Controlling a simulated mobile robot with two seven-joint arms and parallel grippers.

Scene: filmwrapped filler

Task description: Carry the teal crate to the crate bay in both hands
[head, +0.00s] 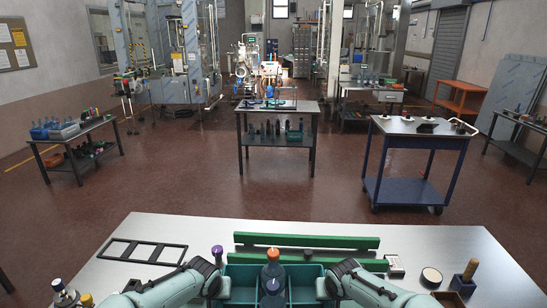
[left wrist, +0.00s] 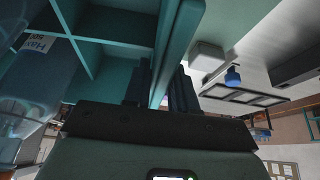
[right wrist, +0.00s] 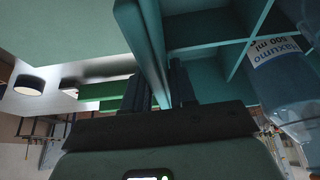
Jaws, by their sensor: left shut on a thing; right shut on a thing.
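The teal crate (head: 306,284) is at the bottom middle of the head view, cut off by the frame edge. It is divided into compartments and holds bottles, one with an orange cap (head: 272,255). My left gripper (left wrist: 160,92) is shut on one crate wall (left wrist: 178,45). My right gripper (right wrist: 163,88) is shut on the opposite wall (right wrist: 142,45). In the head view the fingertips are hard to make out beside the crate. Two green rails, a long one (head: 305,241) and another (head: 345,265), lie on the steel table just beyond the crate; they may mark the crate bay.
On the steel table (head: 420,240) are a black frame (head: 142,251) and a purple-capped bottle (head: 217,253) at left. A round black-rimmed lid (head: 431,276) and a wooden-handled tool (head: 468,270) are at right. A small white box (head: 395,263) sits by the rails' right end.

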